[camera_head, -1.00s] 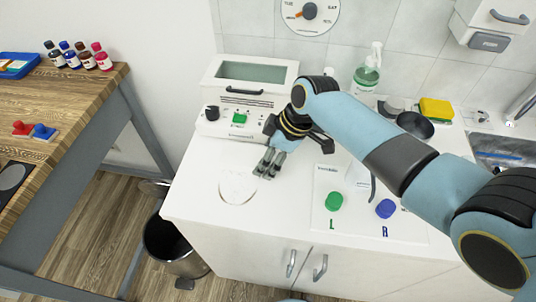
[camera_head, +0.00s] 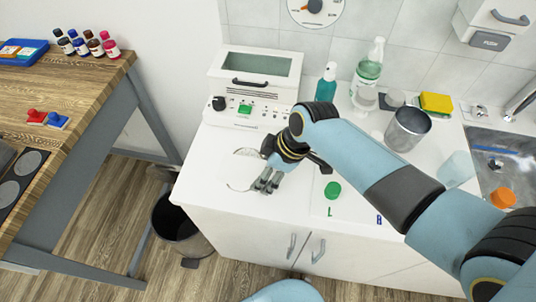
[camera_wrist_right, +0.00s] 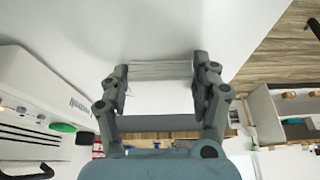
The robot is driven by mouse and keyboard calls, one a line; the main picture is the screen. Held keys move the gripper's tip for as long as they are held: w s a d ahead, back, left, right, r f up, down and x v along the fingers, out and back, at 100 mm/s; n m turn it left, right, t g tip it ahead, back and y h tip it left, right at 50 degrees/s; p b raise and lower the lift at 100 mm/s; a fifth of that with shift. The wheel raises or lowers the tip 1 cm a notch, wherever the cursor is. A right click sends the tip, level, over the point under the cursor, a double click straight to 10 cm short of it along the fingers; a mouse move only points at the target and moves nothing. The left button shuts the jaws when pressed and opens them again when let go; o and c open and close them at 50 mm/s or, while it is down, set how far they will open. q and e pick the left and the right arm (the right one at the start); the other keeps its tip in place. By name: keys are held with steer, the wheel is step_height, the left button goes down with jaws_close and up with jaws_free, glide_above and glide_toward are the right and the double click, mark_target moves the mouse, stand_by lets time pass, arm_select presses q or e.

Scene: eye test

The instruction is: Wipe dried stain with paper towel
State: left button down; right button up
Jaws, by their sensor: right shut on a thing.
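My right gripper (camera_head: 267,181) is low over the white counter (camera_head: 205,165), at the right side of the stain. In the right wrist view, the gripper (camera_wrist_right: 160,85) is shut on a pale, folded-looking paper towel (camera_wrist_right: 160,70), held between its fingers. The towel is hard to tell from the white counter in the head view. The stain shows as thin curved outlines, an upper arc (camera_head: 246,152) and a lower-left arc (camera_head: 239,188). The gripper hides its right part. My left gripper is not in view.
A white instrument (camera_head: 250,85) stands behind the gripper. A green disc (camera_head: 333,189) lies near the front. The counter's front left is clear.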

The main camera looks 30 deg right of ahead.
mark_target(258, 194)
steer(key=shift+s+a+f, duration=0.1)
steer(key=shift+s+a, duration=0.6)
steer(key=shift+s, duration=0.2)
steer(key=shift+s+a+f, duration=0.1)
steer(key=shift+s+a, duration=0.6)
steer(key=shift+s, duration=0.15)
steer(key=shift+w+d+r, duration=0.2)
steer(key=shift+w+d, duration=1.1)
steer(key=shift+w, duration=0.3)
steer(key=shift+w+d+f+b, duration=0.1)
steer(key=shift+w+d+b, duration=0.55)
steer(key=shift+w+d, duration=0.65)
steer(key=shift+w+d+f+b, duration=0.1)
steer(key=shift+w+d+b, duration=0.55)
steer(key=shift+w+d, duration=0.65)
steer(key=shift+w+a+r, duration=0.1)
steer(key=shift+w+a, duration=0.05)
steer(key=shift+a, duration=0.05)
step_height(258, 194, up, 2)
steer(key=p, duration=0.2)
steer(key=shift+w+r+p, duration=0.15)
steer(key=shift+r+p, duration=0.05)
steer(key=shift+p, duration=0.15)
steer(key=shift+r, duration=1.8)
steer(key=shift+r, duration=1.5)
